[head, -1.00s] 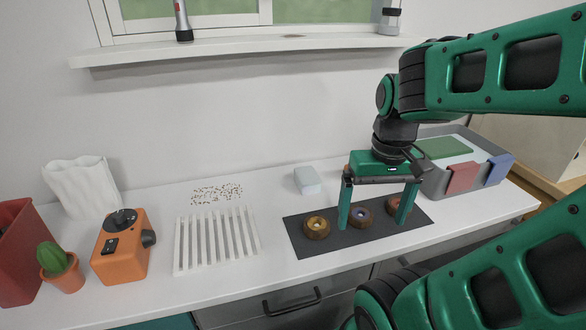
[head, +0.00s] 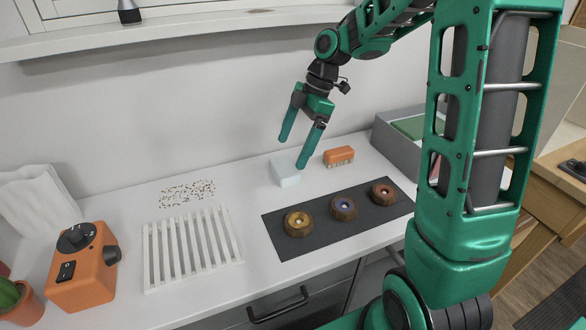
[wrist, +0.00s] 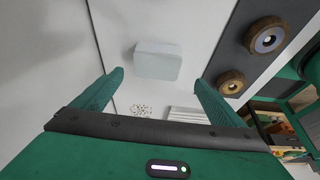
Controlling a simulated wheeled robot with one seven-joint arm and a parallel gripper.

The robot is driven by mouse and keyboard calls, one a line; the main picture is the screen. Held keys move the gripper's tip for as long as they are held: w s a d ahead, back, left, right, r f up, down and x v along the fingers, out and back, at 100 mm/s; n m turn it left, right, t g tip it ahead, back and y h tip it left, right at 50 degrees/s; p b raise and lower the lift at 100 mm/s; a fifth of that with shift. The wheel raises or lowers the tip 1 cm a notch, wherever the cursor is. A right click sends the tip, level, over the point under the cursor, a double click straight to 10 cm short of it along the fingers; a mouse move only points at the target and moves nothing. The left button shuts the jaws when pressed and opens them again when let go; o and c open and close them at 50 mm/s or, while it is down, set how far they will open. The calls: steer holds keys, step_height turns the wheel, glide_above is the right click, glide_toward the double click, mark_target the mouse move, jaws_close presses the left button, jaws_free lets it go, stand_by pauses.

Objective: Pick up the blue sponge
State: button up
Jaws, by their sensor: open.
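The blue sponge is a pale blue block (head: 285,170) lying on the white counter near the wall. It also shows in the wrist view (wrist: 158,62), between and beyond my fingers. My gripper (head: 291,154) is open and empty, pointing down at a tilt, with its fingers above and around the sponge's place in the head view. The right fingertip overlaps the sponge's right edge in the picture; I cannot tell whether it touches. In the wrist view the fingers (wrist: 156,77) stand apart, one to each side of the sponge.
An orange brush (head: 338,156) lies just right of the sponge. A dark mat (head: 280,222) with three round wooden pieces is in front. A white slatted rack (head: 150,268), scattered crumbs (head: 187,193) and an orange device (head: 82,268) are left. A grey bin (head: 385,138) stands at right.

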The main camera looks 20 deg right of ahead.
mark_target(285, 164)
steer(key=shift+w+a+f, duration=0.1)
steer(key=shift+w+f, duration=0.05)
steer(key=shift+f, duration=0.05)
steer(key=shift+w+d+x, duration=0.1)
steer(key=shift+x, duration=1.7)
steer(key=shift+w+d+x, duration=0.15)
steer(key=shift+x, duration=1.6)
steer(key=shift+f, duration=0.1)
steer(key=c, duration=1.2)
